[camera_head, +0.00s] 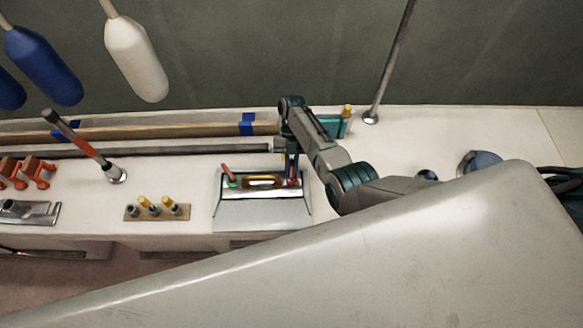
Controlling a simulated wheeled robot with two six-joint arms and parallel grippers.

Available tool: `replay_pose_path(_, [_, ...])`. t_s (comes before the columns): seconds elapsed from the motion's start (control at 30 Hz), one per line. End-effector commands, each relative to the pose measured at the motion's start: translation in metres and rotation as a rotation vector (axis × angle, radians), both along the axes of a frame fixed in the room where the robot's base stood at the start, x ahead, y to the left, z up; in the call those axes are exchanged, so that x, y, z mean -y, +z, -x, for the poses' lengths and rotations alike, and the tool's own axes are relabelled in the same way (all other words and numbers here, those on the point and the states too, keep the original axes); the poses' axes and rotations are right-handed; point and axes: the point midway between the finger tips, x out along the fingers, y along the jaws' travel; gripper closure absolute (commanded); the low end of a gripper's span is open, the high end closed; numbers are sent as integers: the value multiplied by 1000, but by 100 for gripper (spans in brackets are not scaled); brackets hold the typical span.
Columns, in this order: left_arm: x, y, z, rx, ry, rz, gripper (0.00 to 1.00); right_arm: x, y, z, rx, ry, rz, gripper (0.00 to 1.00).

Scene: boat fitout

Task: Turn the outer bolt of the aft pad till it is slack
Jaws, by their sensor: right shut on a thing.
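A grey pad (262,215) with a sloping front stands on the white ledge near the middle. A brass-coloured fitting (262,182) lies along its top. A red piece with a green foot (229,175) sits at the pad's left end. My right gripper (292,176) points down at the pad's right end. It is shut on a small bolt there, with red showing at the jaws; the bolt is mostly hidden, and its turn cannot be told. My left gripper is not in view.
A wooden block with yellow-topped pins (157,210) stands left of the pad. A red-banded rod (85,145) leans further left. Long bars (190,148) lie behind. A large pale grey surface (400,260) fills the lower right and hides part of my arm. Fenders (135,58) hang above.

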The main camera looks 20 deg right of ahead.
Motion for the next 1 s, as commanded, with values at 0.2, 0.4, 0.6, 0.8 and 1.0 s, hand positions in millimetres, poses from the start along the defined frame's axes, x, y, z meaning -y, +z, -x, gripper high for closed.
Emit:
replay_pose_path(0.2, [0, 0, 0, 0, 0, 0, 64, 1, -1, 1, 0, -1, 1, 100])
replay_pose_path(0.4, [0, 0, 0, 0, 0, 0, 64, 1, 0, 0, 0, -1, 2, 67])
replay_pose_path(0.6, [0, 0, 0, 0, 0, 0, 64, 1, 1, -1, 2, -1, 1, 67])
replay_pose_path(0.8, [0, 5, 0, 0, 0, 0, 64, 6, 17, -16, 4, -2, 2, 67])
replay_pose_path(1.0, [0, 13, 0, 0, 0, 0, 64, 15, 47, -44, 2, -1, 2, 67])
